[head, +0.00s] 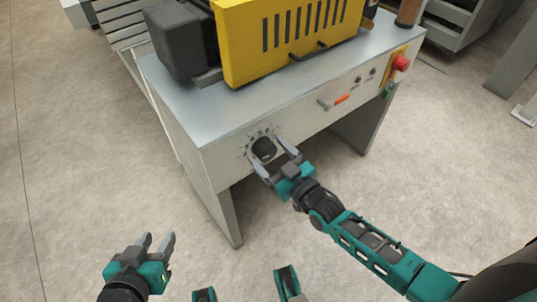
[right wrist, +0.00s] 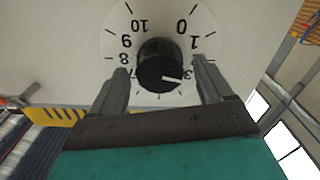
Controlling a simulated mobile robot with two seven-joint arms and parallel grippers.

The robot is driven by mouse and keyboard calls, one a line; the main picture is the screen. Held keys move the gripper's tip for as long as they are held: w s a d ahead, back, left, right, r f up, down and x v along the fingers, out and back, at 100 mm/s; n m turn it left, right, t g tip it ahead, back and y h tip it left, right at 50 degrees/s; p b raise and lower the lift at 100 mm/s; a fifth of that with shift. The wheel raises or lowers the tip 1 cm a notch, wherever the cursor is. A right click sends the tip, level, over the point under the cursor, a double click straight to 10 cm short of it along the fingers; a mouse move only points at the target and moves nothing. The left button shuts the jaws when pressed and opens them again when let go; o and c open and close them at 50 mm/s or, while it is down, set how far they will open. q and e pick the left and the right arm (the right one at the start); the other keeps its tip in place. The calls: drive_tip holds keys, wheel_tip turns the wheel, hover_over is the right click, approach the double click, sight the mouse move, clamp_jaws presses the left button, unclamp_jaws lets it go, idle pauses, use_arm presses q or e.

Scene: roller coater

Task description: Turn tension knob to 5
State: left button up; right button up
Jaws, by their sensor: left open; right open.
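The tension knob (head: 263,148) is a black round knob on a white numbered dial at the left of the machine's front panel. In the right wrist view the knob (right wrist: 158,65) has a white pointer line aimed to the picture's right, close to the 3. The numerals appear upside down there; 10, 9, 8, 0 and 1 show, while the lower ones are largely hidden. My right gripper (head: 275,161) is open, with one finger on each side of the knob and visible gaps between. My left gripper (head: 154,243) is open and empty, low at the left, away from the machine.
A yellow housing (head: 285,40) and a dark motor (head: 181,38) sit on the grey cabinet top (head: 220,105). Along the panel to the right are an orange-tipped lever (head: 335,101) and a red button (head: 400,63). The floor (head: 90,170) at left is clear.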

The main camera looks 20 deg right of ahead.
drive_tip(key=shift+w+a, duration=0.2)
drive_tip(key=shift+w, duration=0.3)
drive_tip(key=c, duration=1)
